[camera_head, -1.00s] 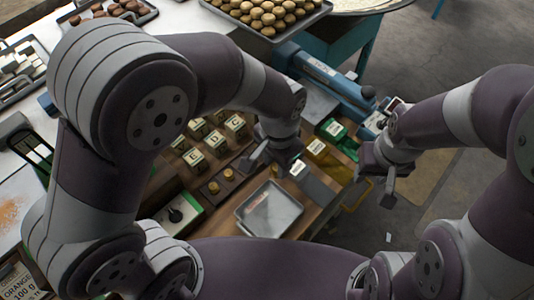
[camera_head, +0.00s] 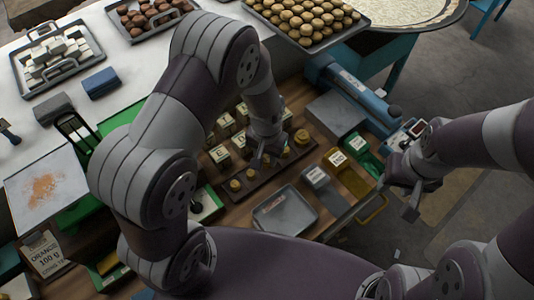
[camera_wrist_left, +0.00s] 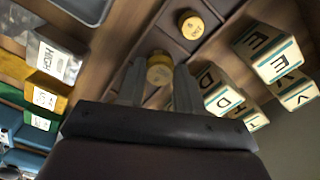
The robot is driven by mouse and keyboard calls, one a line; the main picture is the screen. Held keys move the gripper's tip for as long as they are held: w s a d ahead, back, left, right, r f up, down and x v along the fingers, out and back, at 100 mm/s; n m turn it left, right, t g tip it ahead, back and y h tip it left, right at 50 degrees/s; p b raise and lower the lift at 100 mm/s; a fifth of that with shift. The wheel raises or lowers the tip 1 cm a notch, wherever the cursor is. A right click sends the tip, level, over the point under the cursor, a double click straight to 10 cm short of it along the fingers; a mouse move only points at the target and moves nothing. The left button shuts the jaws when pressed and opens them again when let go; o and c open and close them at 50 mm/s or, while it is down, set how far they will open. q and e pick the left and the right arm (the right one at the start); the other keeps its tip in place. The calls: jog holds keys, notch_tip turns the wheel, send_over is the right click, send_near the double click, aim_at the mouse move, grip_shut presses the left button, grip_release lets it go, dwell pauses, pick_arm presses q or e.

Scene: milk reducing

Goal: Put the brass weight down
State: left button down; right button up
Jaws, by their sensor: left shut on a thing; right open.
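My left gripper (camera_wrist_left: 158,85) is shut on a brass weight (camera_wrist_left: 160,68), a small yellow cylinder between its two fingertips in the left wrist view. In the head view this gripper (camera_head: 262,160) is over the dark wooden weight holder (camera_head: 222,195), and the held weight is mostly hidden there. Whether the held weight touches the holder, I cannot tell. Another brass weight (camera_wrist_left: 190,25) sits in the holder. In the head view, brass weights (camera_head: 235,184) stand to the left of the gripper and another (camera_head: 302,137) to the right. My right gripper (camera_head: 410,190) is open and empty at the right.
Lettered blocks (camera_head: 220,154) stand behind the holder. A grey metal tray (camera_head: 285,212) lies in front of it. Grey, yellow (camera_head: 336,159) and green labelled bins stand to the right. A blue tool (camera_head: 350,92) lies behind them. Trays of sweets (camera_head: 305,20) are at the back.

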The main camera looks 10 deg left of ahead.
pick_arm(q)
jog(key=shift+f, duration=0.5)
jog(key=shift+w+d+f, duration=0.1)
jog(key=shift+w+f, duration=0.05)
jog(key=shift+f, duration=0.2)
jog(key=c, duration=0.7)
grip_release()
jog(key=shift+c, duration=0.2)
